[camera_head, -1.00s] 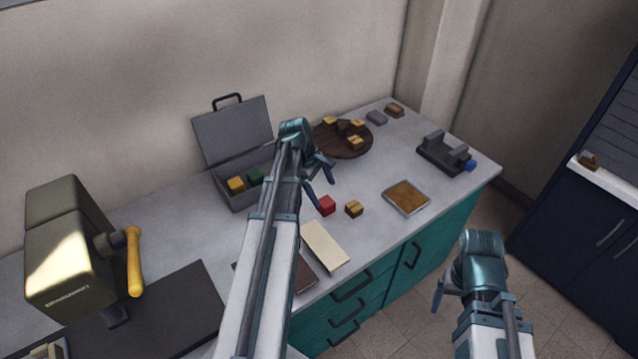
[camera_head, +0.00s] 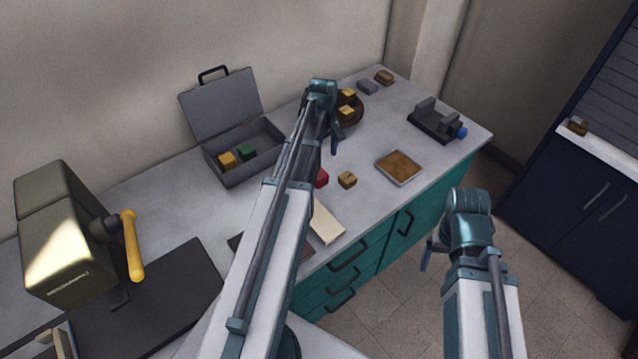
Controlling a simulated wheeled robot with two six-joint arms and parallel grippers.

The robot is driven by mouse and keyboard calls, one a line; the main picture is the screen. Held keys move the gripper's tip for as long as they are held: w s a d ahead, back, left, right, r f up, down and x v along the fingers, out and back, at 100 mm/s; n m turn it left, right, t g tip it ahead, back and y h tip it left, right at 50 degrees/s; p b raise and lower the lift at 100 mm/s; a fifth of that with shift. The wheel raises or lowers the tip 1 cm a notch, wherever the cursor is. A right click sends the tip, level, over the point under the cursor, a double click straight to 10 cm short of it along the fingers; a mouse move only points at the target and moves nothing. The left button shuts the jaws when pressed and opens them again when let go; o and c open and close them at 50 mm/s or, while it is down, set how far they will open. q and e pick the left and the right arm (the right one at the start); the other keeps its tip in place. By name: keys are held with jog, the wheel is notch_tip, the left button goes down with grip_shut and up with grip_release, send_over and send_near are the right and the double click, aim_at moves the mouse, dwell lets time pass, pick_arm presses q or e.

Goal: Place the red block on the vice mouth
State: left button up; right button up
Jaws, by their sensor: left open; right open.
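The red block (camera_head: 321,178) lies on the grey counter, partly hidden behind my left arm. The vice (camera_head: 435,120) is dark grey with a blue end and stands at the counter's far right; its mouth looks empty. My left gripper (camera_head: 336,143) is open and empty, above the counter just beyond the red block and apart from it. My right gripper (camera_head: 428,252) is open and empty, off the counter's front edge, in front of the teal drawers.
A wooden block (camera_head: 347,180) sits right beside the red block. A brown-filled tray (camera_head: 400,168) lies between it and the vice. A round wooden board (camera_head: 357,113) with blocks, partly behind my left arm, and an open grey toolbox (camera_head: 240,165) stand at the back.

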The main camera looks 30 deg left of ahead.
aim_at(319, 176)
pick_arm(q)
notch_tip(319, 176, down, 5)
jog(key=b, duration=0.3)
jog(key=shift+b, duration=0.35)
jog(key=shift+r, duration=0.15)
jog(key=f+b, duration=0.5)
jog(key=shift+s+a+f, duration=0.2)
jog(key=shift+s+a, duration=0.1)
jog(key=shift+a, duration=0.05)
jog(key=shift+r, duration=0.1)
grip_shut()
